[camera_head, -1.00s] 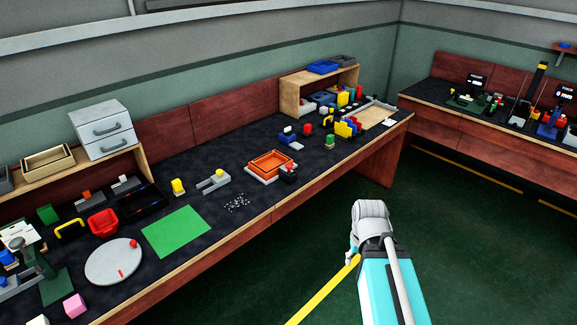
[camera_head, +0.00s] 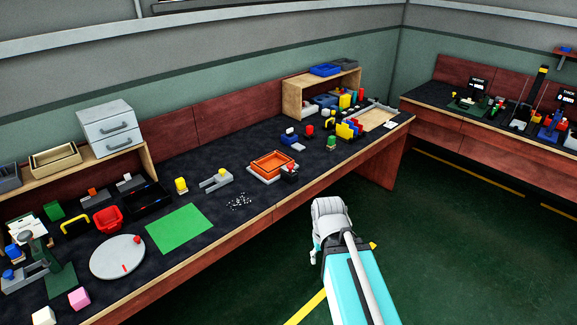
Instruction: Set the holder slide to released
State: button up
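No part is labelled as the holder slide, and I cannot tell for certain which one it is. A small grey fixture with a yellow knob (camera_head: 216,179) sits on the dark bench, left of the orange tray. Another grey fixture with a blue knob (camera_head: 24,277) is at the bench's near left end. Two small slide-like units, one with an orange tab (camera_head: 94,196) and one grey (camera_head: 130,182), stand further back. Their settings are too small to read. My arm reaches up in front of the bench, over the floor. My gripper's fingers do not show.
A second bench (camera_head: 480,119) stands at right. Green floor (camera_head: 450,240) is open in front.

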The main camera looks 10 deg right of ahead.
aim_at(288, 167)
jog(key=u, duration=0.1)
jog(key=i, duration=1)
jog(key=z, duration=0.05)
